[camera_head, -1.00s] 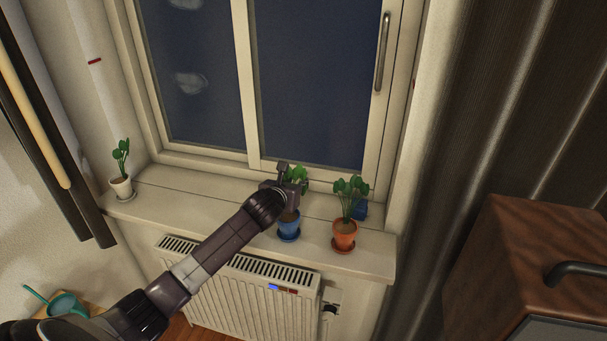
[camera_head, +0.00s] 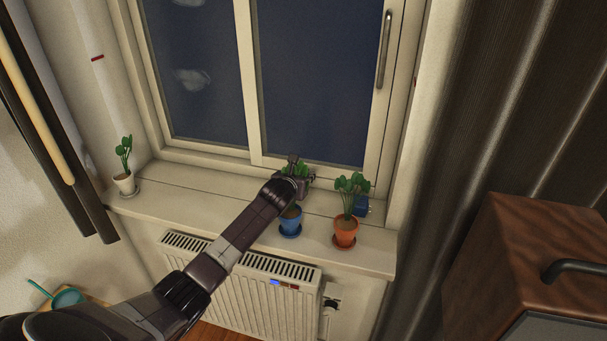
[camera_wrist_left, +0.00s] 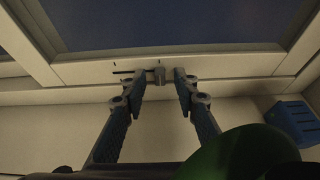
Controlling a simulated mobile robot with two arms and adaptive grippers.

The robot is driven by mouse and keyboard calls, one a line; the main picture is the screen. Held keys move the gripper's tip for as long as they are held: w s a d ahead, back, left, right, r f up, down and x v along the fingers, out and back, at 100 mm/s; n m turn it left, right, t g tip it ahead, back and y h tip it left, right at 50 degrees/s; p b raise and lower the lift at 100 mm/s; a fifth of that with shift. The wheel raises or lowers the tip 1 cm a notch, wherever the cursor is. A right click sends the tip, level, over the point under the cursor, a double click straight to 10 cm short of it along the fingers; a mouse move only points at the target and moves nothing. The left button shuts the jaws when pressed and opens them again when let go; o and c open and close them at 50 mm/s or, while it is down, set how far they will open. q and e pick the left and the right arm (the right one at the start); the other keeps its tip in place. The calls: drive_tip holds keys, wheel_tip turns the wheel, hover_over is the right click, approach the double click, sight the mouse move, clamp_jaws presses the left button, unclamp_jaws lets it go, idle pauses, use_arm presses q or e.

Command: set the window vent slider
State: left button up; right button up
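The window vent slider shows in the left wrist view as a small grey knob (camera_wrist_left: 160,75) on the lower window frame. A dark slot runs left from it, with small dark tick marks above. My left gripper (camera_wrist_left: 159,84) is open, with one finger left of the knob and one right of it. A gap shows on both sides, and I cannot tell whether the fingertips reach its depth. In the head view my left gripper (camera_head: 302,172) is at the window's bottom rail, and the slider is not visible there. My right gripper is not in view.
A blue pot plant (camera_head: 290,222) stands under my left forearm, and an orange one (camera_head: 345,230) stands to its right. A blue box (camera_head: 361,206) is behind the orange pot. A white pot (camera_head: 124,184) is at the sill's left end. A green leaf (camera_wrist_left: 240,155) fills the wrist view's lower right.

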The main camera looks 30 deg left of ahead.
use_arm(q)
drive_tip(key=c, duration=0.3)
clamp_jaws()
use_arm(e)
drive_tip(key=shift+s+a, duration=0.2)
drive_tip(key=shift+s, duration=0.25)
use_arm(q)
drive_tip(key=shift+s+a+r+p, duration=0.1)
drive_tip(key=shift+a+r+p, duration=0.15)
drive_tip(key=shift+a+p, duration=0.15)
drive_tip(key=a, duration=0.2)
drive_tip(key=s+a+p, duration=0.1)
drive_tip(key=a, duration=0.2)
drive_tip(key=shift+s, duration=0.15)
drive_tip(key=shift+a+f, duration=0.15)
drive_tip(key=shift+a, duration=0.1)
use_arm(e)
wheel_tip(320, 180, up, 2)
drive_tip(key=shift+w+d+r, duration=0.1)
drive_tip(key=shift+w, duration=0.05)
